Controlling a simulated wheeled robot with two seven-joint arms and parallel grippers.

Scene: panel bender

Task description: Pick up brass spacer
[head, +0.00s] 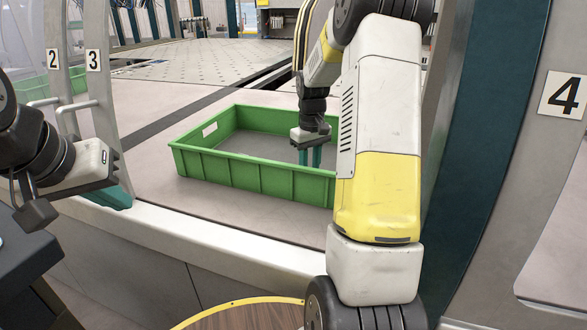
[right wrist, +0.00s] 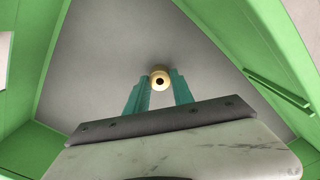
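The brass spacer (right wrist: 159,78), a small round piece with a dark hole, shows in the right wrist view between the teal fingertips of my right gripper (right wrist: 160,84). The fingers flank it on both sides with no clear gap, so the gripper looks shut on it. In the head view my right gripper (head: 310,156) points down into the green bin (head: 255,175); the spacer cannot be made out there. I cannot tell whether the spacer touches the bin floor. My left gripper (head: 118,192) is at the left, outside the bin; its finger gap does not show clearly.
The green bin's walls surround my right gripper on the pale ledge (head: 210,222). A grey post with label 3 (head: 93,60) stands left of the bin. A panel with label 4 (head: 563,95) stands at the right. A round wooden top (head: 250,316) is at the bottom.

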